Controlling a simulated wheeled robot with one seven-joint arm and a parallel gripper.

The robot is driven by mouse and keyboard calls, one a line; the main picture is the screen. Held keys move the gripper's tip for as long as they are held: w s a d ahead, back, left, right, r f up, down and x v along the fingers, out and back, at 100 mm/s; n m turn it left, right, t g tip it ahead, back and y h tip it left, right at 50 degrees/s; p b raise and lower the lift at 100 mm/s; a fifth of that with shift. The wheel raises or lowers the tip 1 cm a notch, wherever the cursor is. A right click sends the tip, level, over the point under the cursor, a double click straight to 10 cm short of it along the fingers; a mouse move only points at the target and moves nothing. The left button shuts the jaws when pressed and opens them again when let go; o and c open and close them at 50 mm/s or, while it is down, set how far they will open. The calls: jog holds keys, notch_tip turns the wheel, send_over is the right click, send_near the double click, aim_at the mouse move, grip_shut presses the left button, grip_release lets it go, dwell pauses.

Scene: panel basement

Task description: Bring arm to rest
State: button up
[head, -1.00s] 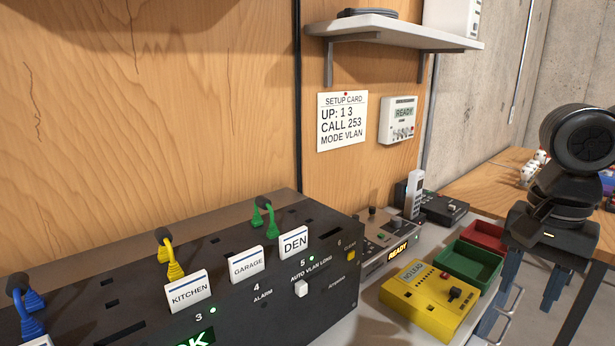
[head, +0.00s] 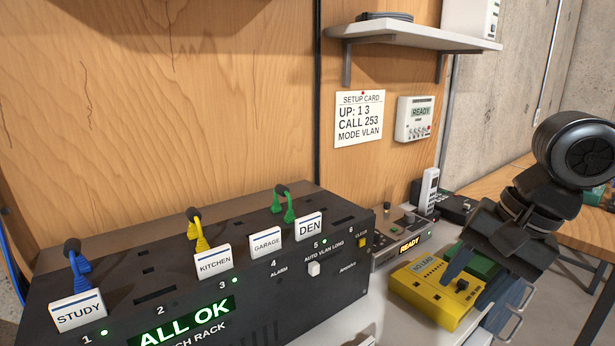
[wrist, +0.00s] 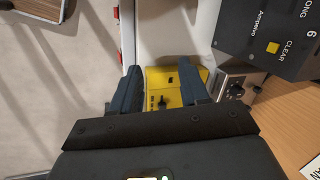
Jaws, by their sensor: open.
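My gripper (head: 468,298) is at the right in the head view, pointing down in front of the yellow tester box (head: 432,292). Its two dark blue fingers are spread with nothing between them. In the wrist view, my gripper (wrist: 162,73) shows both fingers apart, with the yellow box (wrist: 172,76) beyond and between them. I cannot tell the exact gap to the box, but no grip on it shows. My arm's dark wrist links rise above at the right.
The black patch rack (head: 300,300) reads "ALL OK"; blue, yellow and green plugs sit in it. A green tray (head: 484,266) is partly hidden behind my gripper. A handset (head: 429,190) stands behind. A shelf (head: 420,36) juts from the wall. A wooden table (head: 490,190) is at the right.

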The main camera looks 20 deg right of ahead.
jog(key=w+a+r+n+t+y, duration=0.2)
jog(key=w+a+r+t+y, duration=0.2)
jog(key=a+r+t+y, duration=0.55)
jog(key=w+a+r+n+t+y, duration=0.3)
jog(key=a+r, duration=0.4)
jog(key=a, duration=0.8)
jog(key=s+d+f+m+t+h, duration=0.25)
jog(key=s+f+h, duration=0.4)
jog(key=f, duration=0.35)
jog(key=s+d+f+m+t+h, duration=0.2)
jog(key=s+d+f+m+h, duration=0.3)
jog(key=f+h, duration=0.4)
jog(key=s+d+f+n+g, duration=0.1)
jog(key=s+d+f+n, duration=0.1)
jog(key=s, duration=0.6)
jog(key=s+d+f+n+g, duration=0.2)
jog(key=s+f+n, duration=0.2)
jog(key=s+n, duration=0.3)
jog(key=s+d+f+n+g, duration=0.1)
jog(key=s+f+n, duration=0.3)
jog(key=s, duration=0.7)
jog(key=shift+d+g, duration=0.4)
jog(key=shift+d, duration=0.2)
